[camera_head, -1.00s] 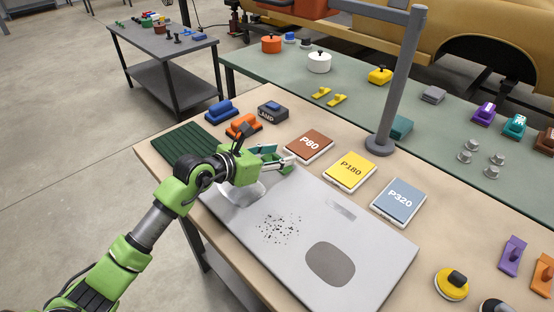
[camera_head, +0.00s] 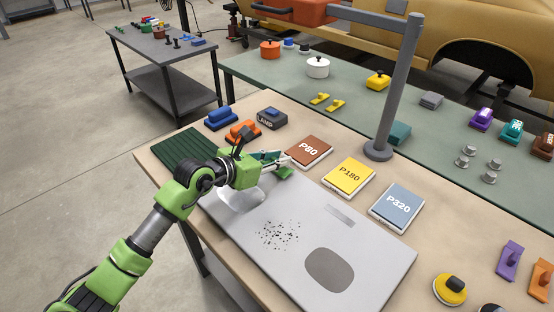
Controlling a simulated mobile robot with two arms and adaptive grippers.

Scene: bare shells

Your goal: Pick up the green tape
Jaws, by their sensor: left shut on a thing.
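The green tape (camera_head: 284,173) is a small green piece at the far edge of the grey panel, just left of the P80 block. My left gripper (camera_head: 274,161) reaches over the panel from the left and is shut on the green tape. The fingers hide part of the tape, and I cannot tell whether it still touches the surface. My right gripper is not in view.
The grey panel (camera_head: 365,255) has dark specks and a grey oval patch. P80 (camera_head: 308,152), P180 (camera_head: 348,178) and P320 (camera_head: 396,208) blocks line its far side. An orange block (camera_head: 243,132) and a LAMP block (camera_head: 272,119) stand behind the gripper. A grey post (camera_head: 398,90) rises behind.

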